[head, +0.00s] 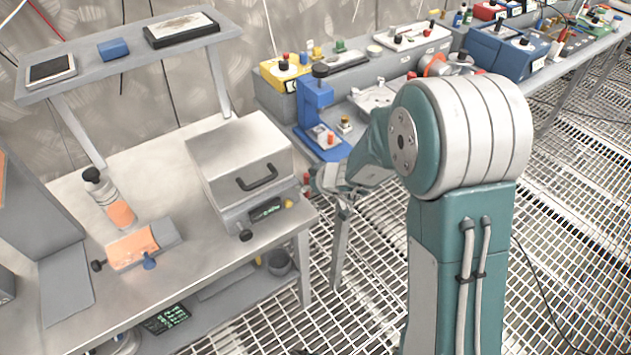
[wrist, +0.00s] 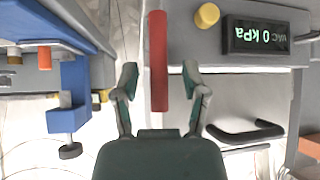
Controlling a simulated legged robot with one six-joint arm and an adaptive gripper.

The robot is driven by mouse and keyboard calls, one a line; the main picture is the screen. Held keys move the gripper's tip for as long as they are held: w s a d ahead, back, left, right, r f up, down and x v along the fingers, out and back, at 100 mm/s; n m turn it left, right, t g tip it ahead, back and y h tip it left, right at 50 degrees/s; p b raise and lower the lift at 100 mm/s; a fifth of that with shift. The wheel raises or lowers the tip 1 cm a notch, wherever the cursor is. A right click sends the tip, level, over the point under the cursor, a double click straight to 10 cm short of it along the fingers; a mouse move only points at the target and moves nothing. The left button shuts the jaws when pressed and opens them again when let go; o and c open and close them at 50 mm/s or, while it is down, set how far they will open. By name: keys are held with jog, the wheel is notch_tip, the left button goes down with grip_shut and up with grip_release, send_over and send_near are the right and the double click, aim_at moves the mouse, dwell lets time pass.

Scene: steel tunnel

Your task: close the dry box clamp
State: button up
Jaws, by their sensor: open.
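The dry box (head: 240,150) is a grey metal box with a sloped lid and a black handle, on the left bench. Its display (wrist: 265,37) reads VAC 0 kPa in the wrist view, beside a yellow knob (wrist: 207,15). The clamp appears as a long red lever (wrist: 158,62) standing out from the box's side. My gripper (wrist: 160,78) is open, with one finger on each side of the lever and a visible gap to both. In the head view my gripper (head: 328,182) is at the box's right side, small and partly hidden by my arm.
A blue press-like stand (head: 317,110) is close behind my gripper; it also shows at left in the wrist view (wrist: 68,95). A bottle (head: 108,200) and an orange-topped block (head: 133,247) are on the bench. Grating floor (head: 350,280) lies open to the right of it.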

jog(key=v, duration=1.1)
jog(key=s+d+r+m+g, duration=0.1)
jog(key=s+r+m, duration=0.1)
jog(key=s+r, duration=0.8)
jog(key=s+d+r+m+h, duration=0.3)
jog(key=s+d+m+h, duration=0.3)
jog(key=s+d, duration=0.4)
jog(key=s+m, duration=0.1)
jog(key=s, duration=0.1)
jog(key=shift+s+r+h, duration=0.25)
jog(key=shift+r+h, duration=0.05)
